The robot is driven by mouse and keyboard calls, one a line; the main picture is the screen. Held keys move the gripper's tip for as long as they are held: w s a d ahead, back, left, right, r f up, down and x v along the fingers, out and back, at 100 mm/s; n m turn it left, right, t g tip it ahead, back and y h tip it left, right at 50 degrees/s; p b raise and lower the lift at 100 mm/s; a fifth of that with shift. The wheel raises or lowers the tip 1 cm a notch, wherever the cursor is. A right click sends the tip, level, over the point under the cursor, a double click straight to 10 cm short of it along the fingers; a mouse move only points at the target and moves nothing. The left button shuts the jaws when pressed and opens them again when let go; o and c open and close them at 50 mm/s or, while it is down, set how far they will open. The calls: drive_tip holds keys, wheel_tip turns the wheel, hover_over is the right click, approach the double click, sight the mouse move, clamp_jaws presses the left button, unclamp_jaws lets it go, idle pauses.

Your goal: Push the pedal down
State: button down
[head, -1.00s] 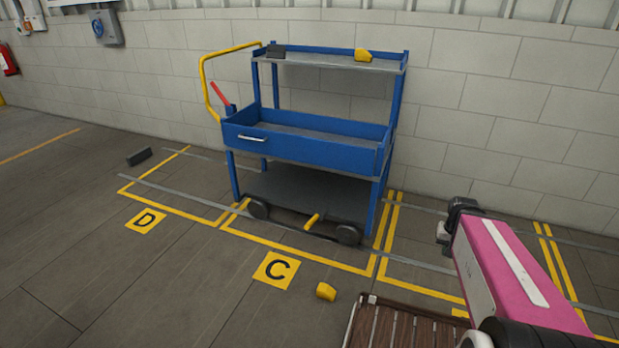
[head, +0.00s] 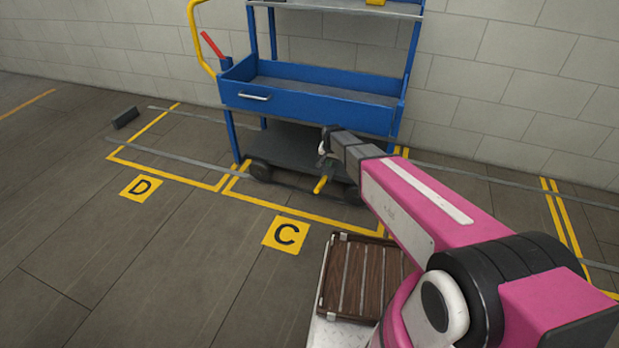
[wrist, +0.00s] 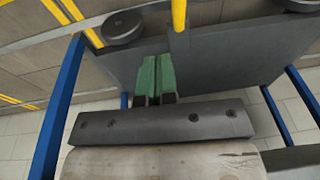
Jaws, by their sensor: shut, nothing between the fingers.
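The pedal (head: 320,184) is a short yellow bar low at the front of the blue trolley (head: 307,111), between its two front wheels. It sticks out and slopes down toward the floor. My gripper (head: 323,148) is in front of the lower shelf, above the pedal in the picture and apart from it. In the wrist view the green fingers (wrist: 157,62) are together with nothing between them. The yellow pedal (wrist: 179,15) shows at the top edge there, beyond the fingertips and slightly right; its far end is cut off.
Dark wheels (head: 260,171) flank the pedal; one also shows in the wrist view (wrist: 122,27). The lower shelf (head: 290,146) and drawer sit close to my gripper. A red lever (head: 212,43) stands at the trolley's left. A dark block (head: 124,117) lies on the floor, left.

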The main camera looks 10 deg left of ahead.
drive_tip(key=a, duration=0.2)
drive_tip(key=w+a, duration=0.1)
drive_tip(key=shift+f, duration=0.4)
drive_tip(key=shift+f, duration=0.1)
hover_over(320, 185)
drive_tip(key=f, duration=0.6)
drive_tip(key=d+f, duration=0.1)
drive_tip(key=f, duration=0.2)
drive_tip(key=shift+w, duration=0.3)
drive_tip(key=f, duration=0.3)
drive_tip(key=shift+s+a+f, duration=0.1)
drive_tip(key=shift+s+a, duration=0.3)
drive_tip(key=shift+s+a+f, duration=0.1)
drive_tip(key=shift+s+f, duration=0.1)
drive_tip(key=shift+f, duration=0.4)
drive_tip(key=shift+s, duration=0.1)
